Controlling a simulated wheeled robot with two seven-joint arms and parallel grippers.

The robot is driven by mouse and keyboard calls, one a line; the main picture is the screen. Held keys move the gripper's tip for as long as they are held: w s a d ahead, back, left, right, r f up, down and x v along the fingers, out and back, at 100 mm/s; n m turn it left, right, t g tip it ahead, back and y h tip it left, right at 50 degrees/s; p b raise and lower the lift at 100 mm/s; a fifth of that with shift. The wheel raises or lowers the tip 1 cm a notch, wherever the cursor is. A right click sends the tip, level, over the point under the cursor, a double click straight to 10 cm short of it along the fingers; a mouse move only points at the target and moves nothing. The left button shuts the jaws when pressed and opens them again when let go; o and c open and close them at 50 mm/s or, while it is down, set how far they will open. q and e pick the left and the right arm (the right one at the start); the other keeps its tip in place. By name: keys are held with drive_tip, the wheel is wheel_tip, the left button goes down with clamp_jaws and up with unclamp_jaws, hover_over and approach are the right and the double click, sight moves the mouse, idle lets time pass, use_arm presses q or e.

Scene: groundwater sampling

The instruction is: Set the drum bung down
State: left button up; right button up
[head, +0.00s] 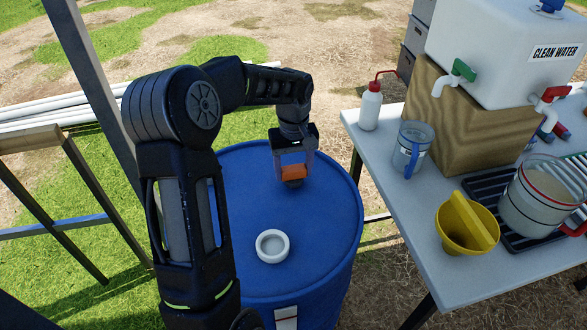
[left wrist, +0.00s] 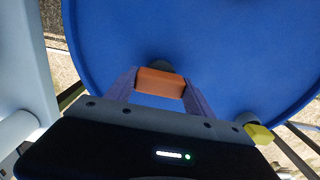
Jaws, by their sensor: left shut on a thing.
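The drum bung (head: 293,172) has an orange grip block and a dark round lower part. My left gripper (head: 293,165) is shut on it above the far part of the blue drum lid (head: 235,205). In the left wrist view the orange block (left wrist: 160,83) sits between both fingers, with the dark part (left wrist: 158,66) showing beyond it against the blue lid. I cannot tell whether the bung touches the lid. The white ring of the drum opening (head: 272,246) lies nearer on the lid, apart from the bung. My right gripper is not in view.
A table (head: 400,210) stands close right of the drum. It bears a clear jug (head: 411,150), a wash bottle (head: 370,108), a yellow funnel (head: 460,228) and a white water container (head: 490,50) on a wooden block. White pipes (head: 60,113) lie behind left. Much of the lid is bare.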

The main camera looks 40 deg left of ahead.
sight(293, 168)
use_arm(q)
drive_tip(key=shift+f, duration=0.2)
drive_tip(key=shift+f, duration=0.2)
drive_tip(key=o, duration=1.3)
drive_tip(key=shift+o, duration=0.2)
drive_tip(key=shift+r, duration=0.15)
wheel_tip(293, 168, up, 12)
